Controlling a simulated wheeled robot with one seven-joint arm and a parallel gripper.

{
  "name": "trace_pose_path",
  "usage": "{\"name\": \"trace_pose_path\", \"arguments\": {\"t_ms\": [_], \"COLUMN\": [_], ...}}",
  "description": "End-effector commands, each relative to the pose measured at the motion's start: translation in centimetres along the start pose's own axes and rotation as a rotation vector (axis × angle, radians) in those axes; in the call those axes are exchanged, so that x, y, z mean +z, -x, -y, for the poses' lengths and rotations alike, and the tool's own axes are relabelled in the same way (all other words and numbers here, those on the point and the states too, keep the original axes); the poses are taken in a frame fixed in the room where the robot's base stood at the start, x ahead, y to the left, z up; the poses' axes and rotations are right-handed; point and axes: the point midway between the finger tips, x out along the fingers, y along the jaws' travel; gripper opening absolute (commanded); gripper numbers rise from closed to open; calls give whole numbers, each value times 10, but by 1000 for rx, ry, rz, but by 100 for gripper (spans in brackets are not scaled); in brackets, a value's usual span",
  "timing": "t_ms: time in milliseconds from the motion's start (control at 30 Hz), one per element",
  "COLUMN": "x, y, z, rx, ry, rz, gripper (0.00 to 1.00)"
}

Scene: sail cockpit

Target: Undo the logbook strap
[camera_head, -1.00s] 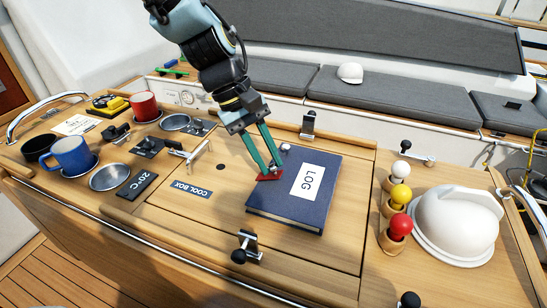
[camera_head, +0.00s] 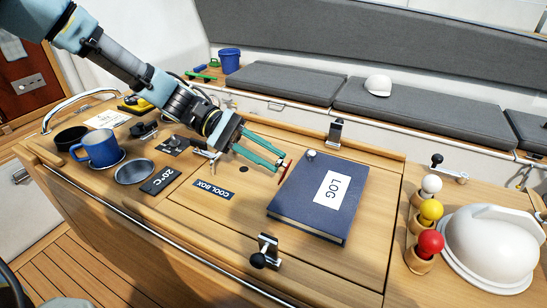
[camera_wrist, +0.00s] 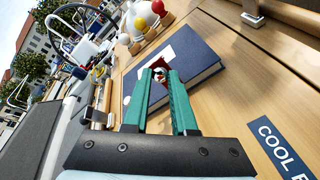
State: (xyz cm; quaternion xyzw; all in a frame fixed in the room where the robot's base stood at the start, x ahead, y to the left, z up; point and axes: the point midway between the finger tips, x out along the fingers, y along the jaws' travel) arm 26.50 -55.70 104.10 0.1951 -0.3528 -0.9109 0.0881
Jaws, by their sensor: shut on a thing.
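The dark blue logbook (camera_head: 305,212) with a white LOG label lies closed on the wooden cockpit table. The red strap (camera_head: 285,173) stands up by the book's upper left edge. A small round silver stud (camera_head: 311,155) shows at the book's top edge, apart from the strap. My gripper (camera_head: 282,162) has its green fingers shut on the strap's upper end, left of the stud. In the wrist view, the fingertips (camera_wrist: 160,72) are in front of the book (camera_wrist: 185,62), with the red strap partly hidden between them.
A latch (camera_head: 266,250) stands in front of the book and another (camera_head: 335,132) behind it. White, yellow and red knobs (camera_head: 431,243) and a white dome (camera_head: 488,245) are at right. A blue mug (camera_head: 98,149) is at left.

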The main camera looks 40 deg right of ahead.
Motion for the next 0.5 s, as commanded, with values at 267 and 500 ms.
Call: {"name": "trace_pose_path", "arguments": {"t_ms": [267, 500], "x": [-3, -3], "y": [3, 4], "z": [4, 4], "rx": [60, 70], "ry": [0, 1], "rz": [63, 73], "gripper": [0, 0]}}
